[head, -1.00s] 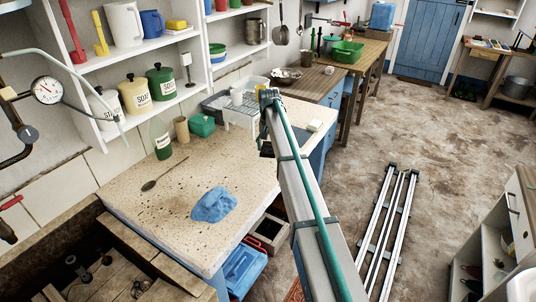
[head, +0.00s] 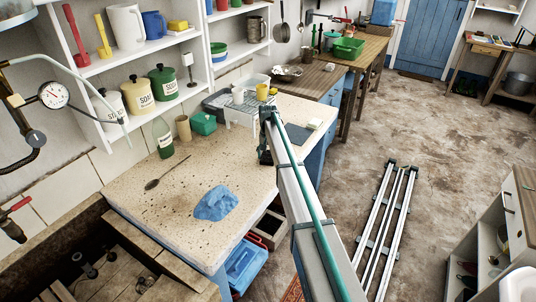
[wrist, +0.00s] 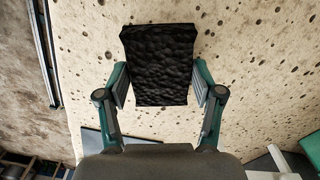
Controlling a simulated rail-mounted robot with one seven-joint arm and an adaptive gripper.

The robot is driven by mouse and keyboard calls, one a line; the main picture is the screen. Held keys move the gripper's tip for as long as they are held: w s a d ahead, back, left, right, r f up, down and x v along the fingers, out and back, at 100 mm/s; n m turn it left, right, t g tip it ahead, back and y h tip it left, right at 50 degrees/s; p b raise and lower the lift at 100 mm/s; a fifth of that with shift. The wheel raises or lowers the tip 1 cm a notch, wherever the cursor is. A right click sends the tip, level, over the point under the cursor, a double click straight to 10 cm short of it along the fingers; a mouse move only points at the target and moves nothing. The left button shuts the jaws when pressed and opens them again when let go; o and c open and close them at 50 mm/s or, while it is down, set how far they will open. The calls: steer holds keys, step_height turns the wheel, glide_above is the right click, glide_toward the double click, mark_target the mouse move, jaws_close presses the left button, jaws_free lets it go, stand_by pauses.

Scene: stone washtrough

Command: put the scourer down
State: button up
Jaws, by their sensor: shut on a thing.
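The scourer is a black, rough-textured block (wrist: 160,62) in the wrist view. My gripper (wrist: 160,85) is shut on it, with one green-and-grey finger at each side. Behind it in that view is the pale speckled counter top (wrist: 255,70). In the head view my gripper (head: 265,155) hangs at the counter's (head: 150,205) right part, largely hidden behind my arm. A dark patch there is too small to tell gripper from scourer. I cannot tell whether the scourer touches the counter.
A blue cloth (head: 215,203) and a spoon (head: 165,172) lie on the counter. A green bottle (head: 162,138), brown cup (head: 183,128) and green box (head: 203,123) stand along its back. A dark flat slab (head: 298,132) lies at the right end. Bare counter lies between.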

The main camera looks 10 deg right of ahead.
mark_target(268, 156)
steer(key=shift+f, duration=0.1)
steer(key=o, duration=1.1)
step_height(268, 156, up, 12)
steer(key=b, duration=0.3)
